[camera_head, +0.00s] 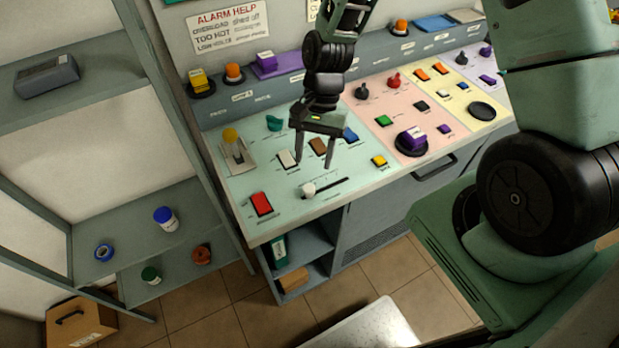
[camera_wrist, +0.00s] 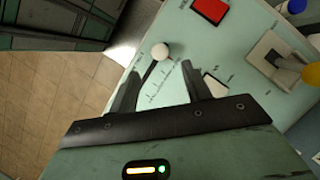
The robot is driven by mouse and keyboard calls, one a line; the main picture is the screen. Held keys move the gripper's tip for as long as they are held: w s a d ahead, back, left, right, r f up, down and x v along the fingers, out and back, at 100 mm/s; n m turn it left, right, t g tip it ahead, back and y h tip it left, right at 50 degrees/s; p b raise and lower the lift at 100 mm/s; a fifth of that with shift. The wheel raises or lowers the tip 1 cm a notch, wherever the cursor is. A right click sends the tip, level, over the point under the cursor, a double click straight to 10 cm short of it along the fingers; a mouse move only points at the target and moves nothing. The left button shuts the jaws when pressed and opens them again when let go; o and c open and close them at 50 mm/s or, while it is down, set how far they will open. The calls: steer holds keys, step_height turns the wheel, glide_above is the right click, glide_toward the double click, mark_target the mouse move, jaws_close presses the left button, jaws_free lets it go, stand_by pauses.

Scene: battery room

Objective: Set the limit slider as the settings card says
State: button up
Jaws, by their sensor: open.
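The limit slider has a white round knob (camera_head: 308,189), which sits at the left end of a dark slot (camera_head: 332,187) on the pale green panel section. The knob also shows in the wrist view (camera_wrist: 160,51), with the slot and a printed scale (camera_wrist: 160,92) running from it towards my gripper. My gripper (camera_head: 313,166) is open and empty above the panel, just behind the slot. In the wrist view its two fingers (camera_wrist: 158,84) stand apart, and the knob lies beyond them. I cannot make out a settings card or the scale's figures.
A lever with a yellow knob (camera_head: 231,136) stands at the panel's left. An alarm help sign (camera_head: 227,27) hangs on the wall.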

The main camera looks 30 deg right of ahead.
mark_target(310, 188)
steer(key=p+x, duration=0.1)
steer(key=x, duration=0.6)
steer(key=shift+s+f, duration=0.1)
steer(key=shift+f, duration=0.1)
